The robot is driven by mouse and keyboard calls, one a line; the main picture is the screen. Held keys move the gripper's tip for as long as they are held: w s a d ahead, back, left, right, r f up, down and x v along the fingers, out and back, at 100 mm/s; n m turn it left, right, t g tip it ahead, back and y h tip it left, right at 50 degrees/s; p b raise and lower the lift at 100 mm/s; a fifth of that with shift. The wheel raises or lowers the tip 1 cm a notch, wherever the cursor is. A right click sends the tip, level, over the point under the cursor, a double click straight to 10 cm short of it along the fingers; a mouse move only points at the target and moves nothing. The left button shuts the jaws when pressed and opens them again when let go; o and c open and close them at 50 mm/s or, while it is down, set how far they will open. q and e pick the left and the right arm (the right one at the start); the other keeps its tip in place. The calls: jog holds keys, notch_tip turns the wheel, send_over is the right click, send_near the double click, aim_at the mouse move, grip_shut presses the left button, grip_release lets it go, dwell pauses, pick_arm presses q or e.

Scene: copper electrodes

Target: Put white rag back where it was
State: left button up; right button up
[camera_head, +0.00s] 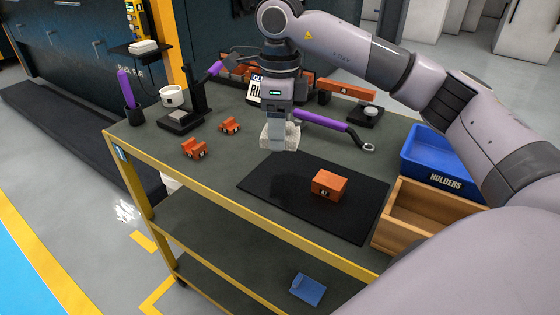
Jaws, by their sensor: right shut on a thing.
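My right arm reaches in from the right across the table. Its gripper (281,135) points down and is shut on the white rag (268,133), a pale folded piece at the back middle of the dark table top (235,160). The gripper hides part of the rag. I cannot tell whether the rag touches the table. My left gripper is not in view.
A black mat (270,190) bears an orange block (328,184). A wooden box (400,222) and a blue bin (435,150) stand at the right. A purple-handled tool (325,123) lies right of the gripper. Orange pieces (194,149) lie at the left.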

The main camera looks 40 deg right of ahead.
aim_at(280, 171)
jog(key=shift+f, duration=3.65)
jog(key=shift+f, duration=0.15)
jog(key=o, duration=0.9)
jog(key=shift+o, duration=0.2)
notch_tip(280, 171, up, 11)
jog(key=shift+f, duration=0.1)
jog(key=shift+r, duration=0.75)
